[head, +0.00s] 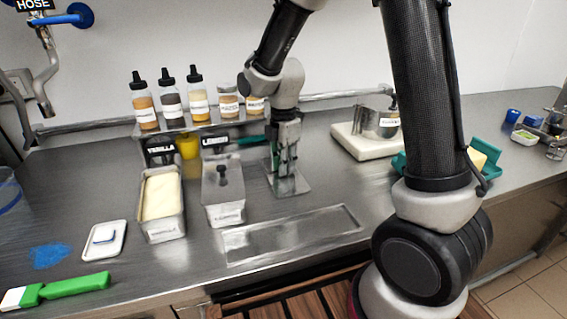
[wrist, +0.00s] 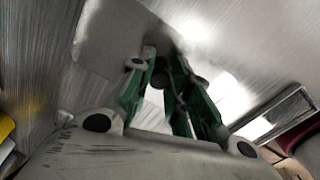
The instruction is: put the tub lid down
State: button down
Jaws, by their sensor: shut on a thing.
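My gripper (head: 285,160) points down over the counter, right of the tubs. It is shut on the dark knob (wrist: 158,72) of a flat steel tub lid (head: 292,184). The lid also shows below the fingers in the wrist view (wrist: 105,38). It looks level and at or very near the counter top; I cannot tell whether it touches. The vanilla tub (head: 180,228) stands open on the left, full of something pale yellow. The lemon tub (head: 225,214) next to it has its own lid with a black knob on.
A shelf (head: 205,126) of sauce bottles stands behind the tubs. A recessed steel panel (head: 290,235) lies in front of the lid. A white board (head: 366,144) with a steel container is at the back right. Bare counter lies between lid and board.

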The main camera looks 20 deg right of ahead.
jog(key=shift+f, duration=0.1)
jog(key=c, duration=1.3)
grip_release()
notch_tip(320, 180, up, 12)
jog(key=r, duration=0.1)
jog(key=shift+s+d+r+m+t, duration=0.85)
jog(key=shift+s+d+m, duration=1.6)
jog(key=shift+s+m, duration=1.2)
jog(key=shift+s+d+r+m+t, duration=0.6)
jog(key=shift+s+d+r+m, duration=0.3)
jog(key=shift+s+d+m, duration=2.15)
jog(key=shift+s+d+r+m+t, duration=0.85)
jog(key=shift+s+d+m, duration=1)
jog(key=shift+s+m, duration=2.35)
jog(key=shift+s, duration=0.1)
